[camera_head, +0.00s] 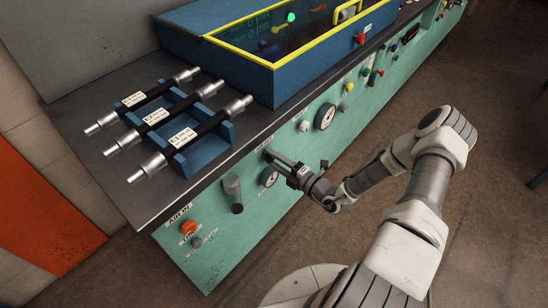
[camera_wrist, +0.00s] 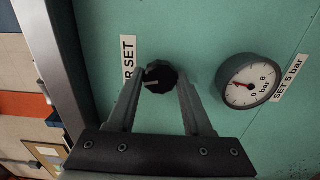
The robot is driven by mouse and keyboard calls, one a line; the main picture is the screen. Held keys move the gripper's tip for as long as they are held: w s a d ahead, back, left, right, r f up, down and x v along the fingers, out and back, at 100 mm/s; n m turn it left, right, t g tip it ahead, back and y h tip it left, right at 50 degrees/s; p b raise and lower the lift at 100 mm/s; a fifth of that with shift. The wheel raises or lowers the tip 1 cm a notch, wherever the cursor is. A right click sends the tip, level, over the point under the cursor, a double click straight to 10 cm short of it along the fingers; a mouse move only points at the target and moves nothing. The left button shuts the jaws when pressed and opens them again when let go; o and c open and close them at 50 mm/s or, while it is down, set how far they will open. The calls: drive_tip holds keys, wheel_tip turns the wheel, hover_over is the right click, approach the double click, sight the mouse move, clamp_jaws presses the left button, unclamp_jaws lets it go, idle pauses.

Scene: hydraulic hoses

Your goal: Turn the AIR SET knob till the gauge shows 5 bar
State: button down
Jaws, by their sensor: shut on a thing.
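The black AIR SET knob (camera_wrist: 160,77) sits on the green panel in the wrist view, with a pale pointer line on its face. Its label (camera_wrist: 128,62) is partly covered by a finger. My gripper (camera_wrist: 162,82) has one finger on each side of the knob and is shut on it. In the head view my gripper (camera_head: 277,157) is at the panel front and hides the knob. The round gauge (camera_wrist: 247,82) is right of the knob, with 0 and 8 on its dial. Its red needle points left, near mid-scale; the exact reading is too small to tell. It also shows in the head view (camera_head: 269,177).
A "SET 5 bar" label (camera_wrist: 290,78) is beside the gauge. A grey cylinder (camera_head: 233,193) and an orange AIR IN knob (camera_head: 188,228) are on the panel to the left. Hoses in a blue rack (camera_head: 225,132) lie on the bench top (camera_head: 92,165) above.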

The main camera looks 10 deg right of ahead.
idle(0.5)
drive_tip(key=shift+c, duration=1.5)
unclamp_jaws()
drive_tip(key=shift+s+d, duration=0.1)
drive_tip(key=p+v, duration=0.1)
drive_tip(key=v, duration=1.6)
drive_tip(key=shift+r, duration=0.1)
